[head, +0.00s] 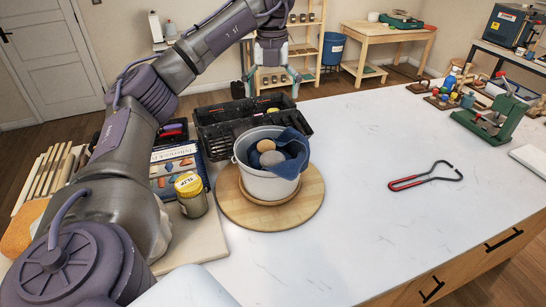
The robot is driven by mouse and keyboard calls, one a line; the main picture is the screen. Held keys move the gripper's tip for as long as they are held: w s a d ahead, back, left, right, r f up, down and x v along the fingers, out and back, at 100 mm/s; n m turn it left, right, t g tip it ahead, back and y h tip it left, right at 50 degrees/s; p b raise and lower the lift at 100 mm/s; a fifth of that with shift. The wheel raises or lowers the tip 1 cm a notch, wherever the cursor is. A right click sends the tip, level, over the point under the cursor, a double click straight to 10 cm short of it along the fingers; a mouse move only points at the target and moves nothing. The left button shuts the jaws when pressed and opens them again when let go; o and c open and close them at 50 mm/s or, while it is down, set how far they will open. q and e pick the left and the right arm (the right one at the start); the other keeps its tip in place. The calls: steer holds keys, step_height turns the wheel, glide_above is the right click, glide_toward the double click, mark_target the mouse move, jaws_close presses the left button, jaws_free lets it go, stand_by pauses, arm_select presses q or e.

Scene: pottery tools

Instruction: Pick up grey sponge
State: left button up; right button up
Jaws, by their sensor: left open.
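A white bucket (268,186) stands on a round wooden board (230,208) on the counter. Inside it a grey rounded piece (273,159), which looks like the grey sponge, lies beside a tan rounded piece (266,145) and a dark blue cloth (293,148). The cloth hangs over the bucket's right rim. My left gripper (273,80) is open, pointing down, with its fingers spread. It appears above and beyond the bucket in the picture, apart from the sponge, with nothing visible between its fingers. My right gripper is not in view.
A black toolbox (213,114) stands behind the bucket. A yellow-lidded jar (190,197) and a book (173,160) are to the left. A red-handled wire tool (425,178) lies to the right. The white counter (370,235) is clear around that tool.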

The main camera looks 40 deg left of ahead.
arm_select(q)
step_height(320, 180, down, 4)
steer(key=b, duration=0.6)
glide_above(273, 156)
step_height(273, 156, down, 5)
steer(key=f, duration=0.1)
steer(key=f+p, duration=0.1)
steer(key=f, duration=0.3)
steer(key=shift+w+a, duration=0.15)
steer(key=shift+a, duration=0.2)
steer(key=f+p, duration=0.1)
steer(key=f, duration=0.2)
steer(key=f+p, duration=0.1)
steer(key=shift+s+d+f+p, duration=0.15)
steer(key=shift+s+d+p, duration=0.05)
steer(key=shift+d+p, duration=0.15)
steer(key=shift+a+f, duration=0.1)
steer(key=shift+f, duration=0.45)
steer(key=c, duration=0.7)
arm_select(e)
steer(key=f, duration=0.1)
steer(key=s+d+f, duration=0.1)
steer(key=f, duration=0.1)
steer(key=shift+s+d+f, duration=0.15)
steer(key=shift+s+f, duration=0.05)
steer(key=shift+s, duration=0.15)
